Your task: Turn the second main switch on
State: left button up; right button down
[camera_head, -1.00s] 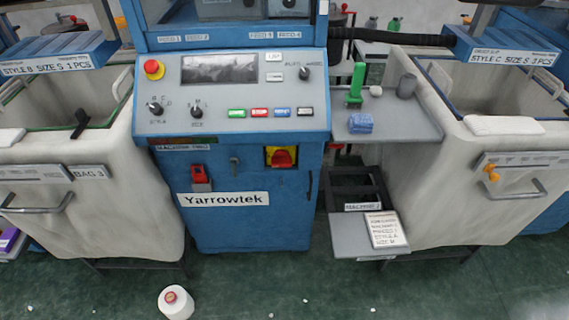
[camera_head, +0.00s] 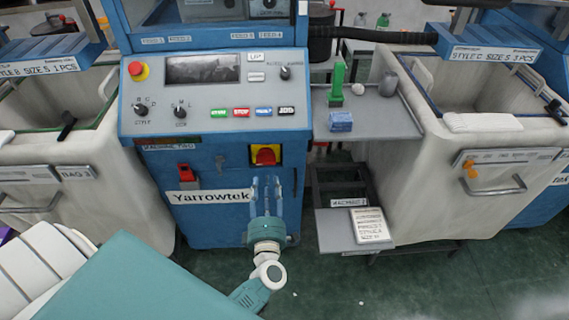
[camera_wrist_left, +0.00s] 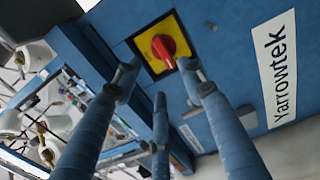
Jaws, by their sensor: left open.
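The main switch (camera_head: 265,155) is a red rotary knob on a yellow plate, on the front of the blue machine (camera_head: 215,215) labelled MACHINE TWO. In the left wrist view the red knob (camera_wrist_left: 163,47) shows ahead, between and beyond the spread fingers. My left gripper (camera_head: 266,185) is open, just below and in front of the switch in the head view, with its fingers pointing up at it. The same open gripper (camera_wrist_left: 160,85) shows in the left wrist view, its fingers apart and empty. I cannot tell whether a finger touches the plate. My right gripper is not in view.
Bins on wheels stand left (camera_head: 80,180) and right (camera_head: 480,190) of the machine. A grey shelf (camera_head: 375,118) with a green item and a blue block (camera_head: 340,121) juts out right. A lower shelf (camera_head: 335,235) holds a card. A red padlock-like item (camera_head: 188,177) hangs left of the switch.

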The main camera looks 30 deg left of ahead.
aim_at(266, 163)
pick_arm(q)
jog(key=b+x, duration=0.2)
jog(key=x, duration=0.7)
jog(key=shift+f, duration=0.15)
jog(key=shift+w+a, duration=0.3)
jog(key=shift+w, duration=0.1)
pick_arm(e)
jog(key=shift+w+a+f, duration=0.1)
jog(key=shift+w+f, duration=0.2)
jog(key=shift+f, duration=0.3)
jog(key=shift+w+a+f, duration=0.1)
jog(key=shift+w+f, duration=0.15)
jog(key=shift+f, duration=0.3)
pick_arm(q)
grip_shut()
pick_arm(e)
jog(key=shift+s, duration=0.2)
